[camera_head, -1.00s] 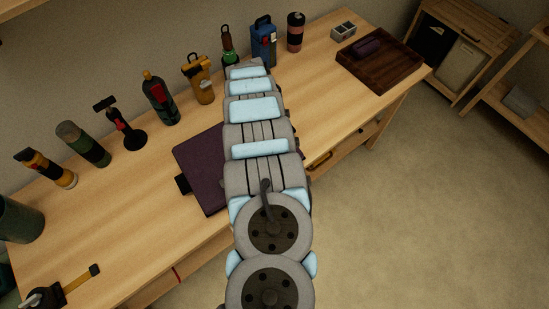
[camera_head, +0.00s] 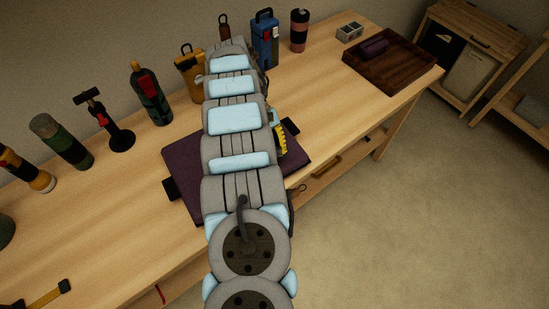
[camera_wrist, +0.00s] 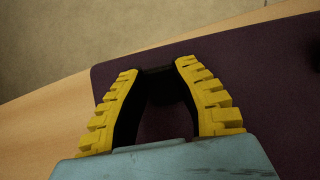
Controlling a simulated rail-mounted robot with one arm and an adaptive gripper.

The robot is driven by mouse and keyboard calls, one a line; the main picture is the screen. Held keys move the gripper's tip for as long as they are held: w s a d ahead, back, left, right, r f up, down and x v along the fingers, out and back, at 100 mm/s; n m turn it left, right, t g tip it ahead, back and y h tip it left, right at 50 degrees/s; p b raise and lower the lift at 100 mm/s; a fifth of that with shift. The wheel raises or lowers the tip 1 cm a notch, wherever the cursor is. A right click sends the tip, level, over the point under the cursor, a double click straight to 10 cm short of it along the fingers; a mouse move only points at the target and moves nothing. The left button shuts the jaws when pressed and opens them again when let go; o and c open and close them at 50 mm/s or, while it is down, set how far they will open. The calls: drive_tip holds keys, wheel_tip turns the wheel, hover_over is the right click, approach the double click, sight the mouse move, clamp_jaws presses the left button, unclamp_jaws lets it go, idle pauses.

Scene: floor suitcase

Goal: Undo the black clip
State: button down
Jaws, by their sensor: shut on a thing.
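A flat dark purple case (camera_head: 184,160) lies on the wooden bench, partly hidden under my arm. It also fills much of the wrist view (camera_wrist: 262,62). Black tabs stick out at its left side (camera_head: 170,188) and right side (camera_head: 290,127) in the head view. My gripper (camera_wrist: 157,72) has yellow ridged fingers that close toward each other over the case. A black piece (camera_wrist: 163,84), apparently the black clip, sits between the fingertips, and they are shut on it. Its latch detail is too dark to make out. In the head view, one yellow finger shows right of my arm.
Several bottles and tools stand along the bench's back, including a blue container (camera_head: 264,42) and a pink-and-black bottle (camera_head: 299,30). A brown tray (camera_head: 410,76) holds a purple item at the right. A small dark hooked piece (camera_head: 297,190) shows at the case's front edge. Bench between case and tray is clear.

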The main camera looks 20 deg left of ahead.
drive_tip(key=shift+b, duration=0.5)
drive_tip(key=c, duration=0.8)
unclamp_jaws()
drive_tip(key=shift+w+a, duration=0.1)
drive_tip(key=shift+o, duration=0.2)
drive_tip(key=shift+r, duration=0.2)
wheel_tip(320, 180, up, 10)
drive_tip(key=shift+f, duration=0.2)
